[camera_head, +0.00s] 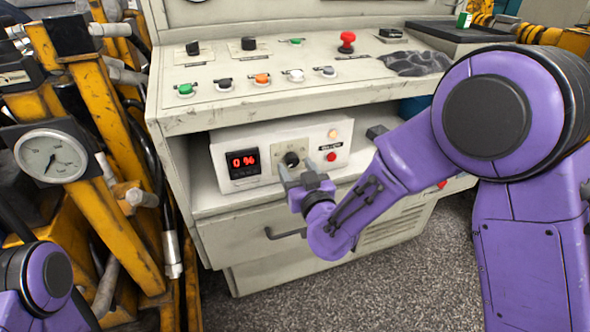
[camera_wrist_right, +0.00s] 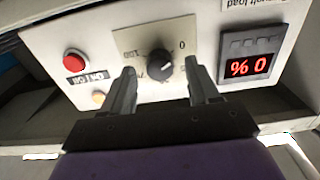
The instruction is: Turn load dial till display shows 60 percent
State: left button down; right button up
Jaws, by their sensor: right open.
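The load dial (camera_head: 291,159) is a black knob on a beige plate on the front of a white box. It also shows in the right wrist view (camera_wrist_right: 161,66), upside down. The red digital display (camera_head: 244,163) to its left reads 0 %; it shows inverted in the wrist view (camera_wrist_right: 249,64). My right gripper (camera_head: 302,178) is in front of the dial, just below it in the head view. In the wrist view its fingers (camera_wrist_right: 162,80) are open, one on each side of the dial; contact is not clear. My left gripper is out of view.
A red button (camera_head: 331,156) and an orange lamp (camera_head: 333,134) sit right of the dial. The box stands in a recess under a console (camera_head: 290,95) with several knobs and a red mushroom button (camera_head: 347,42). Yellow machinery with a gauge (camera_head: 52,155) stands at the left.

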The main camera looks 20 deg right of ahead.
jog(key=shift+w, duration=0.65)
jog(key=c, duration=1)
jog(key=shift+c, duration=0.2)
